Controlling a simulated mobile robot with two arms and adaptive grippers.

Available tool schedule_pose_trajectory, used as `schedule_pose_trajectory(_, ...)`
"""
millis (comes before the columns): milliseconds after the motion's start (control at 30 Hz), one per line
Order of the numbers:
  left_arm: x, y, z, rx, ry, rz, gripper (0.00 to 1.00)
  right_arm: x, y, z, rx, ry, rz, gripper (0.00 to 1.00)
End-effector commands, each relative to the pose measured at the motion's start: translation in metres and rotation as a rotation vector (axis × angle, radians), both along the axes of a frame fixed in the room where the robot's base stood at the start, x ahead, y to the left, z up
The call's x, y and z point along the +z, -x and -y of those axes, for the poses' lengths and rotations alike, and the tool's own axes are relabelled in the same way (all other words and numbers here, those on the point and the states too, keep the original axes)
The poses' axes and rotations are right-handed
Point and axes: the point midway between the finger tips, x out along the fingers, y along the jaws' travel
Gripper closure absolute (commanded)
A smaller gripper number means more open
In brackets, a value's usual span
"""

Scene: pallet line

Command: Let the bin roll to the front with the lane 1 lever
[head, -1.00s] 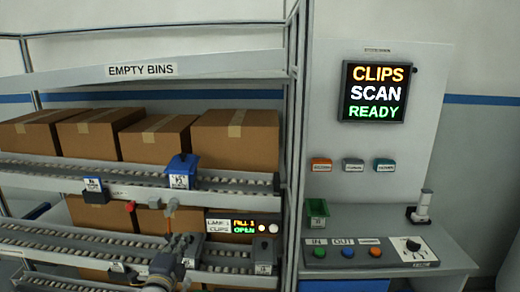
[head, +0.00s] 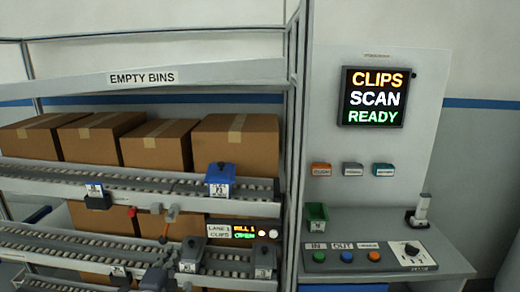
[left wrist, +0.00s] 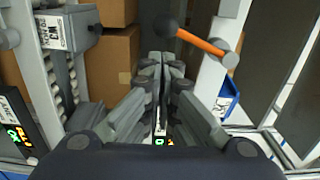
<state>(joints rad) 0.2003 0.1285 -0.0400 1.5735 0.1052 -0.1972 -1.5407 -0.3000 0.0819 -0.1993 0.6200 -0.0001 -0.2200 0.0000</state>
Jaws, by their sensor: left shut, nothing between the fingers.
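The lane 1 lever has an orange shaft (head: 165,231) below the upper roller lane in the head view. It hangs down, with its dark knob at the lower end. In the left wrist view the shaft (left wrist: 203,43) lies just beyond my fingertips. My left gripper (head: 163,264) is low in the head view, below the lever. In the left wrist view its fingers (left wrist: 163,62) are shut and empty, apart from the lever. A blue bin (head: 220,180) with a white label sits on the upper roller lane. My right gripper is not in view.
Brown cartons (head: 235,142) stand behind the upper lane. Grey bins (head: 191,255) sit on the lower lane. A rack post (head: 294,150) separates the lanes from a control desk (head: 440,255) with buttons and a screen.

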Motion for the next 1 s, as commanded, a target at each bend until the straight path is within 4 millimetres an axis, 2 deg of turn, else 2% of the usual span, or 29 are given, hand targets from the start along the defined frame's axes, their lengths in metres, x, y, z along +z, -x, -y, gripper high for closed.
schedule_pose_trajectory(600,0.001,0.047,0.005,0.000,0.000,-0.001,1.00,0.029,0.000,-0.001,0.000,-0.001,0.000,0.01)
schedule_pose_trajectory(1000,-0.005,0.050,0.006,0.000,0.006,-0.007,1.00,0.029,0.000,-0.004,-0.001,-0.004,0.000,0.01)
